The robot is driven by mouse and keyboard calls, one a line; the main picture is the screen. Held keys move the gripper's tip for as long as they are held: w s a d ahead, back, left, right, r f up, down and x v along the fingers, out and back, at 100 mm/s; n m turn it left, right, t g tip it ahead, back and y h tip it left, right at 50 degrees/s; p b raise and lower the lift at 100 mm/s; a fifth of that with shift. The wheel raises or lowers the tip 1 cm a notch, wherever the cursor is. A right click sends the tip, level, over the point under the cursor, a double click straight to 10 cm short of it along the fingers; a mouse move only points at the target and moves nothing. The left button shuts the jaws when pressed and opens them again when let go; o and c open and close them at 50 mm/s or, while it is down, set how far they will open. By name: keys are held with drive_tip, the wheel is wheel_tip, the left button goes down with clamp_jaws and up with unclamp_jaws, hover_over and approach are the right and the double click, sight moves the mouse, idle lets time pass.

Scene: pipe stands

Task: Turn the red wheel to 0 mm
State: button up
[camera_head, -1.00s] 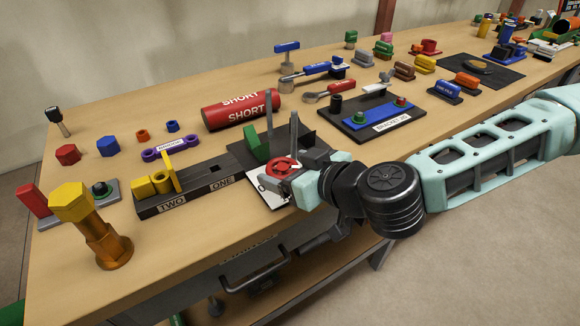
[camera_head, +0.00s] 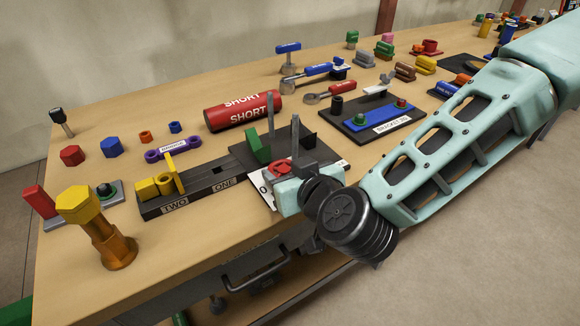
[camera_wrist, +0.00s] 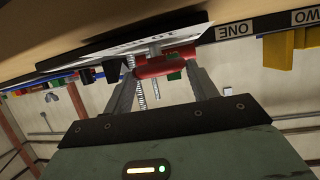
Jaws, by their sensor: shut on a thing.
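The red wheel (camera_head: 279,167) sits at the front edge of the bench, by a white plate (camera_head: 262,190) with a printed 0. In the wrist view the red wheel (camera_wrist: 160,66) lies between my two fingers, under the white lettered plate (camera_wrist: 160,40). My gripper (camera_head: 291,170) is shut on the wheel from the front right; its fingertips (camera_wrist: 163,72) show on either side of it. A threaded rod (camera_wrist: 138,85) and a plain rod show near the wheel. The wheel's reading cannot be made out.
A green block (camera_head: 258,147) and upright grey post stand on the dark base behind the wheel. The black ONE/TWO rail (camera_head: 205,190) with yellow parts lies left. A red SHORT cylinder (camera_head: 243,112) lies behind. Open floor is to the right of the bench.

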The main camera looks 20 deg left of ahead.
drive_tip(key=m+t+h, duration=0.1)
drive_tip(key=m+h, duration=0.2)
drive_tip(key=a+m+t+h, duration=0.1)
drive_tip(key=shift+s+r+t+p, duration=0.15)
drive_tip(key=shift+s+t+p, duration=0.15)
drive_tip(key=shift+p, duration=0.1)
drive_tip(key=m+h, duration=0.1)
drive_tip(key=h, duration=0.1)
drive_tip(key=m+h+p, duration=0.1)
drive_tip(key=m, duration=0.1)
drive_tip(key=m+t+h, duration=0.1)
drive_tip(key=m+h, duration=0.1)
drive_tip(key=shift+a+h+p, duration=0.3)
drive_tip(key=shift+a+p, duration=0.05)
drive_tip(key=shift+a, duration=0.05)
drive_tip(key=m+h, duration=0.1)
drive_tip(key=m+g+h, duration=0.1)
drive_tip(key=m+h, duration=0.1)
drive_tip(key=m+h+p, duration=0.1)
drive_tip(key=h, duration=0.1)
drive_tip(key=shift+w+a, duration=0.1)
drive_tip(key=shift+a, duration=0.2)
drive_tip(key=shift+w+a+f+m+g+h, duration=0.15)
drive_tip(key=shift+m+g+h, duration=0.35)
drive_tip(key=shift+m+h, duration=0.35)
drive_tip(key=shift+a+f+m+g+h, duration=0.1)
drive_tip(key=shift+m+g+h, duration=0.4)
drive_tip(key=shift+m+h, duration=0.3)
drive_tip(key=o, duration=1)
